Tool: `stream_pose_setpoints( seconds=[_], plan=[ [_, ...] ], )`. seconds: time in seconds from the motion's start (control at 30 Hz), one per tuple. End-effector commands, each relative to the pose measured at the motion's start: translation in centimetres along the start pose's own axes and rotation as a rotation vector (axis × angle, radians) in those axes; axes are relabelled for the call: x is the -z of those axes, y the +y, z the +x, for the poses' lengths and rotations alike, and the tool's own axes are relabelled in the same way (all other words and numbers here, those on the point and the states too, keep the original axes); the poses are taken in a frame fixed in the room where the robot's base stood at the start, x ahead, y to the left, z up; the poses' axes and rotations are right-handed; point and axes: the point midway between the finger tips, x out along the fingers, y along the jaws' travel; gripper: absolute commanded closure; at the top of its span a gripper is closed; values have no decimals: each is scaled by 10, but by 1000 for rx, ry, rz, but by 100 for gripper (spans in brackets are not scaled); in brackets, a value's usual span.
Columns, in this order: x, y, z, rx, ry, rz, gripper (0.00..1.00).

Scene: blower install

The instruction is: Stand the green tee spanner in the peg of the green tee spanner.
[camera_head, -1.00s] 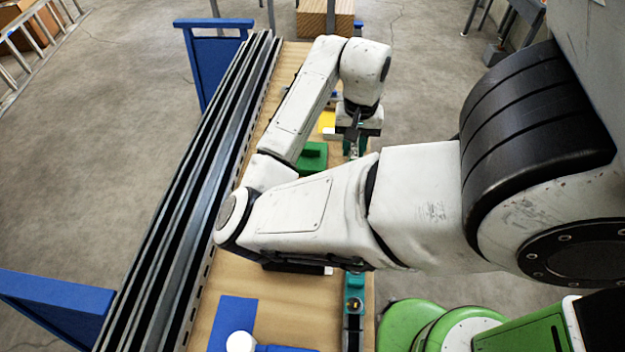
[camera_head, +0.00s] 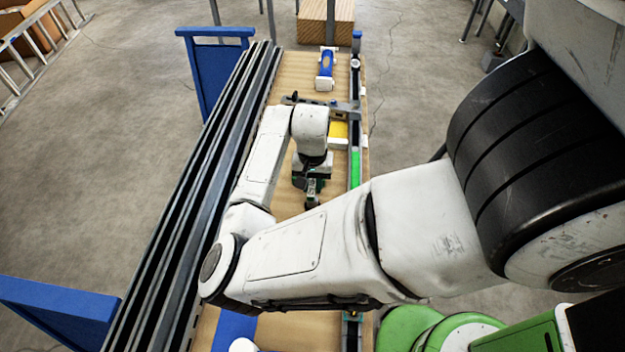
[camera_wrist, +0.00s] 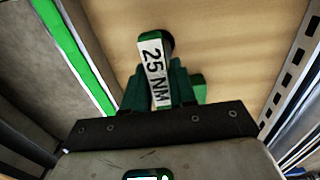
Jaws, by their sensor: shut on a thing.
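The green tee spanner (camera_wrist: 152,62) is in my gripper. In the wrist view its bar carries a white label reading "25 NM" and has green and dark ends. My gripper (camera_head: 311,190) is shut on it, above the wooden bench top. The dark green fingers also show in the wrist view (camera_wrist: 158,82). A green block (camera_wrist: 198,86), possibly the peg's holder, shows partly behind the right finger. The peg itself is hidden, and I cannot tell whether the spanner touches it.
A rail with a bright green strip (camera_head: 355,168) runs along the bench's right side. A yellow block (camera_head: 338,131) and a blue-and-white part (camera_head: 326,68) are farther back. Dark slotted rails (camera_head: 190,200) line the left side.

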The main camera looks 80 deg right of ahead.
Motion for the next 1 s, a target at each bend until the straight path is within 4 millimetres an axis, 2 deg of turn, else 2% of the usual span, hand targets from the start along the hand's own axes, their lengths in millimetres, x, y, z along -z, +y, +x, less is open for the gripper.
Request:
stream_pose_setpoints(
  seconds=[0.3, 0.8, 0.83, 1.0],
  plan=[
    [0, 0, 2, 0, 0, 0, 100],
    [-1, 1, 18, 2, -4, -1, 100],
    [-1, 1, 18, 2, -4, 0, 73],
    [-1, 1, 17, 2, -3, 0, 57]
  ],
)
